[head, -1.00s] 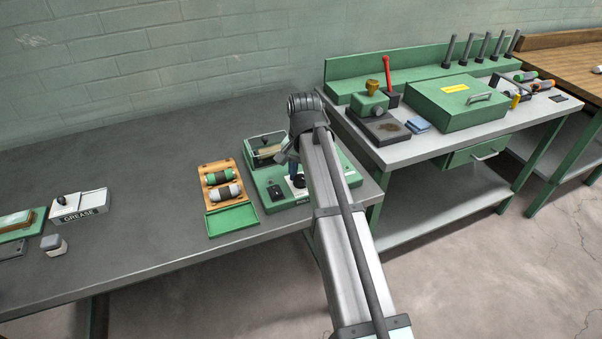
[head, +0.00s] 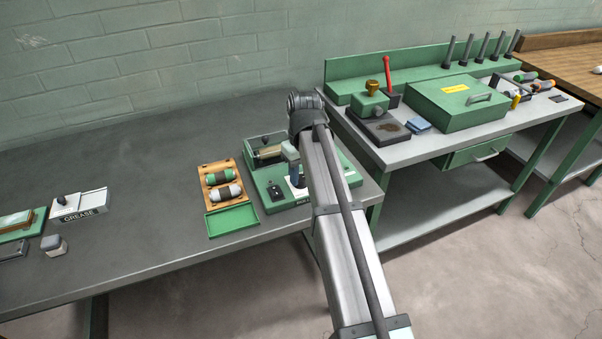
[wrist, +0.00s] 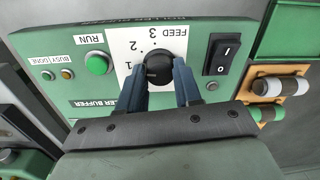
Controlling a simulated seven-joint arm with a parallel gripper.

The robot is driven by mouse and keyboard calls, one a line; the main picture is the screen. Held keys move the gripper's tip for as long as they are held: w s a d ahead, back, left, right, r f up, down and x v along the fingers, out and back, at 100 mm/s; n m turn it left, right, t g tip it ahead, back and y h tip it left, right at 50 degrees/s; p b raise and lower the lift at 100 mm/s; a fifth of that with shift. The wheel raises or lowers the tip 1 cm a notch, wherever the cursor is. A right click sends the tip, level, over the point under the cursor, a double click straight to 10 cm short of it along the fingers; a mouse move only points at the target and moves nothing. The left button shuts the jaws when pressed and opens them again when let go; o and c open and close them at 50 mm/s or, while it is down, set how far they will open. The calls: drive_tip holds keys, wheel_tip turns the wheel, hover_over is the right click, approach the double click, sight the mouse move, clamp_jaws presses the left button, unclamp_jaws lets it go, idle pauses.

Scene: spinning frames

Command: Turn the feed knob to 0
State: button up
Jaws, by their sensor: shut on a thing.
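The feed knob (wrist: 158,69) is round and black, on a white dial plate (wrist: 127,42) marked FEED with 1, 2 and 3 visible, upside down in the wrist view. No 0 shows; part of the plate is hidden behind my fingers. My gripper (wrist: 160,74) has one blue finger on each side of the knob and is shut on it. Which mark the knob points to is too dark to tell. In the head view my gripper (head: 296,174) is over the green machine (head: 268,181), with my arm hiding the knob.
Around the dial are a black rocker switch (wrist: 222,54), a green RUN button (wrist: 97,64) and small lamps (wrist: 66,74). A wooden tray with rollers (head: 234,167) stands left of the machine.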

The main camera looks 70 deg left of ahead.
sight(301, 175)
drive_tip(key=n, duration=0.4)
drive_tip(key=shift+n, duration=0.3)
drive_tip(key=n, duration=0.4)
drive_tip(key=shift+n, duration=0.3)
drive_tip(key=o, duration=1)
drive_tip(key=shift+o, duration=0.2)
wheel_tip(301, 175, up, 14)
drive_tip(key=shift+a, duration=0.25)
drive_tip(key=shift+w, duration=0.1)
